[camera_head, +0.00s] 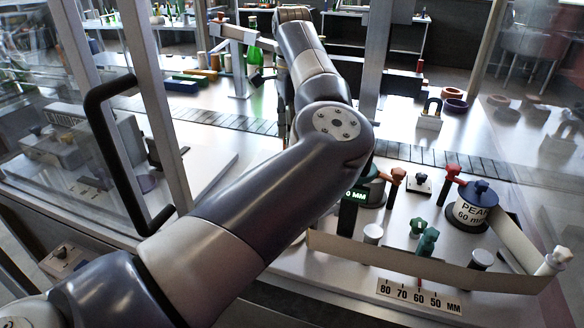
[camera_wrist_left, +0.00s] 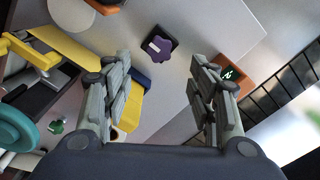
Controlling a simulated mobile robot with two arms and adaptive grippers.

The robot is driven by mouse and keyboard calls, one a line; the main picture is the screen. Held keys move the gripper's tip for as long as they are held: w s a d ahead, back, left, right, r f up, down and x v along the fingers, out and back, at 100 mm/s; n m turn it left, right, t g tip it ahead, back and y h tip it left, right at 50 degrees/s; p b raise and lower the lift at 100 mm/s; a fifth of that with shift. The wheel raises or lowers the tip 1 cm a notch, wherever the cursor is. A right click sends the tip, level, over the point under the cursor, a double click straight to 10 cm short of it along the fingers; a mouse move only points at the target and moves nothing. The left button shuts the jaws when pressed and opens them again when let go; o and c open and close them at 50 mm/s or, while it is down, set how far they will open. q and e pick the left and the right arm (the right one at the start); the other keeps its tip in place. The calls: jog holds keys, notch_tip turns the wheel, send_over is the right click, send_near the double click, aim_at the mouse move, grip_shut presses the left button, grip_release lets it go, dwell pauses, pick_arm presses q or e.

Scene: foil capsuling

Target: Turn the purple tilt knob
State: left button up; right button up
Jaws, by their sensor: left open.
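The purple tilt knob (camera_wrist_left: 160,47) shows in the left wrist view as a lobed knob with a pale bar mark, on a dark square base (camera_wrist_left: 172,33). My left gripper (camera_wrist_left: 160,60) is open, with its two grey fingers spread apart. The knob appears between the fingertips and towards the far side, with clear gaps to each finger. I cannot tell the depth between them, and no contact shows. In the head view I cannot make out the purple knob. My left arm crosses the middle of that view and hides what lies behind it. My right gripper is not in view.
In the head view a green bottle (camera_head: 253,57) stands beyond my arm. A glass panel with a black handle (camera_head: 118,150) is at left. Yellow parts (camera_wrist_left: 130,112) lie near the left finger.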

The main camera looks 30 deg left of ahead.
pick_arm(q)
notch_tip(320, 180, down, 9)
jog(key=shift+r+p, duration=0.1)
jog(key=shift+p, duration=0.6)
jog(key=c, duration=1.1)
